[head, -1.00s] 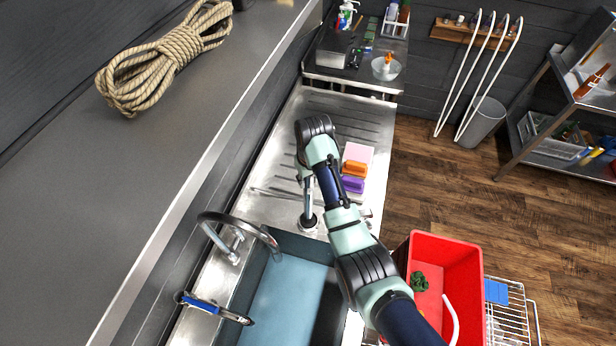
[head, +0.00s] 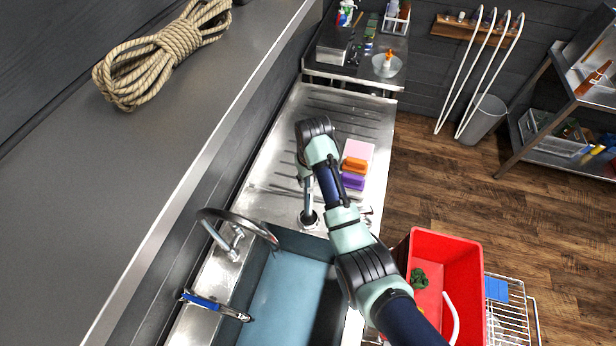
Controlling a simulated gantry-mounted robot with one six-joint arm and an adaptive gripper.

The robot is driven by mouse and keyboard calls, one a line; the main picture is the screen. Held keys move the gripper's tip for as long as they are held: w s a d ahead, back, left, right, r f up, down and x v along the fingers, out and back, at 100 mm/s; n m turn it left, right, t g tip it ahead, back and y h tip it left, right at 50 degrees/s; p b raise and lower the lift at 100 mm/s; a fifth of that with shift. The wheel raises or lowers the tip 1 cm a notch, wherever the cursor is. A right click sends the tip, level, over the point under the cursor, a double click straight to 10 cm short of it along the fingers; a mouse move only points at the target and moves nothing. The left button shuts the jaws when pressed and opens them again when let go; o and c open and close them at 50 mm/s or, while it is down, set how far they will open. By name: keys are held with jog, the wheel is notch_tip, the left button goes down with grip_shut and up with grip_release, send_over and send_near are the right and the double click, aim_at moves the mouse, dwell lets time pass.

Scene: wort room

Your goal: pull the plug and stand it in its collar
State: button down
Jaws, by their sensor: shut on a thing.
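My gripper (head: 308,211) points down at the near end of the steel drainboard, just beyond the sink's far edge. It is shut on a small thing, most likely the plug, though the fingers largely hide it. A dark round piece with a paler middle (head: 307,222) shows right at the fingertips; I cannot tell plug from collar there, nor whether the plug is fully seated. The sink (head: 285,300) below has a pale blue floor or water; its drain is not visible, and my arm covers its right side.
A curved tap (head: 238,222) arches over the sink's left side. A blue-handled tool (head: 212,304) lies across the left ledge. Orange (head: 354,164) and purple (head: 352,181) blocks sit right of my wrist. A red crate (head: 455,265) stands right of the sink. The ribbed drainboard (head: 345,115) beyond is clear.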

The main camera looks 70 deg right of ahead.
jog(key=shift+f, duration=0.15)
jog(key=c, duration=0.7)
grip_release()
jog(key=shift+c, duration=0.2)
jog(key=r, duration=0.7)
jog(key=shift+s+a+r, duration=0.25)
jog(key=shift+s, duration=0.1)
